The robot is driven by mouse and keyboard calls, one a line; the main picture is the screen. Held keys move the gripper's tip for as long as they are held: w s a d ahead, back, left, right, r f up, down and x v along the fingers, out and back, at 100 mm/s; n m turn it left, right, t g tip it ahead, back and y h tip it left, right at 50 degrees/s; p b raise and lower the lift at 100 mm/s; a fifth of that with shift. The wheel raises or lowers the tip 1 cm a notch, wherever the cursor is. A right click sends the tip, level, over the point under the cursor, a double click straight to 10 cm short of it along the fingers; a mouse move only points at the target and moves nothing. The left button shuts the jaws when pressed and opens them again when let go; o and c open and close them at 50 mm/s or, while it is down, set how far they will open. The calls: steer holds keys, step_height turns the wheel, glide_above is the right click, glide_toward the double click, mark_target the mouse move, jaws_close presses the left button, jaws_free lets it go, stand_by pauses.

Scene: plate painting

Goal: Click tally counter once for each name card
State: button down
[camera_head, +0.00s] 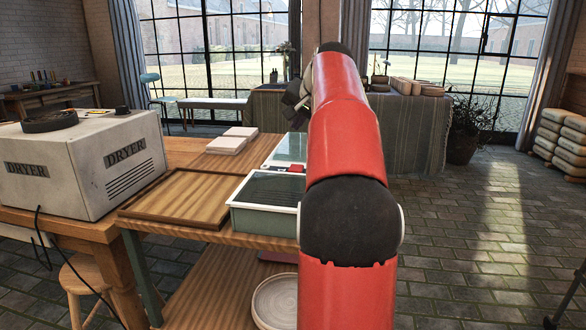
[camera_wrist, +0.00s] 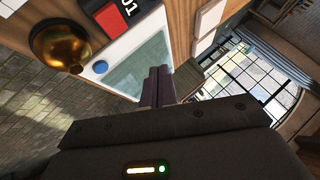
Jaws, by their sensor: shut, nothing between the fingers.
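In the head view a small red and dark item (camera_head: 296,168) at the back edge of the green tray may be this counter. My gripper (camera_wrist: 158,72) is shut and empty, its fingers pointing over a pale glass-topped panel, apart from the counter. In the head view only a dark part of my gripper (camera_head: 296,98) shows left of my red arm. I cannot make out any name cards for certain.
A brass dome (camera_wrist: 60,45) and a blue round button (camera_wrist: 100,67) are near the counter. A dryer (camera_head: 80,160), a wooden tray (camera_head: 180,197), a green tray (camera_head: 262,218) and pale stacked slabs (camera_head: 228,145) are on the table. My arm hides the table's right side.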

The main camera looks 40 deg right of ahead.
mark_target(298, 169)
steer(key=shift+f+b, duration=2.3)
steer(key=shift+f, duration=2)
steer(key=shift+f, duration=0.4)
steer(key=shift+f+b, duration=0.5)
steer(key=shift+b, duration=0.05)
steer(key=shift+r, duration=0.1)
steer(key=shift+r+p, duration=0.8)
steer(key=shift+p, duration=0.1)
step_height(298, 169, up, 5)
steer(key=p, duration=0.4)
